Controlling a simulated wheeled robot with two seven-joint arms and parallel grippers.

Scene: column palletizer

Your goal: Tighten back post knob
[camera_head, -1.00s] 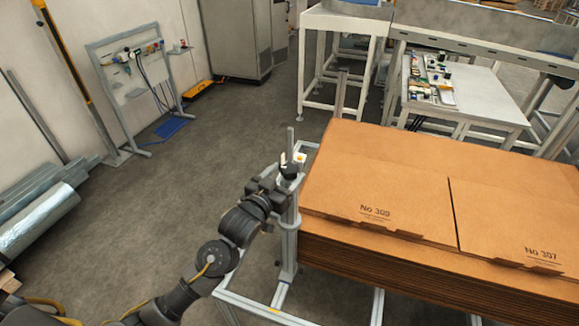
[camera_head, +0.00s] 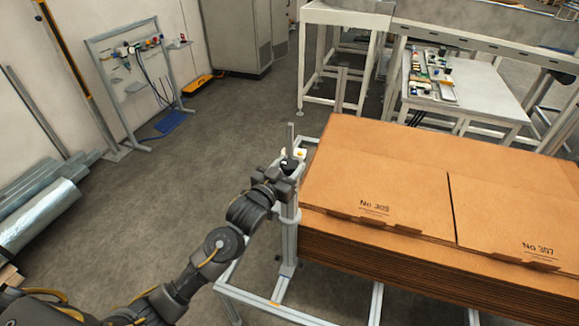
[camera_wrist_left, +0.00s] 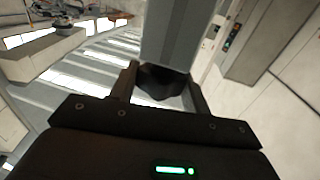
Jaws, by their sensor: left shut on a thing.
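A grey metal post (camera_head: 289,232) stands upright at the front left corner of the frame beside the cardboard stack. In the left wrist view the post (camera_wrist_left: 180,35) rises from the top edge, and a black knob (camera_wrist_left: 163,84) sits at its lower end. My left gripper (camera_head: 288,170) is at the upper part of the post. In the left wrist view my left gripper (camera_wrist_left: 163,88) has its fingers on both sides of the knob and is shut on it. The fingers partly hide the knob. My right gripper is not in view.
A large stack of flat cardboard (camera_head: 385,165) stands right of the post, close to my left gripper. The metal frame (camera_head: 262,302) runs low around the post. A white table (camera_head: 490,95) stands behind the stack.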

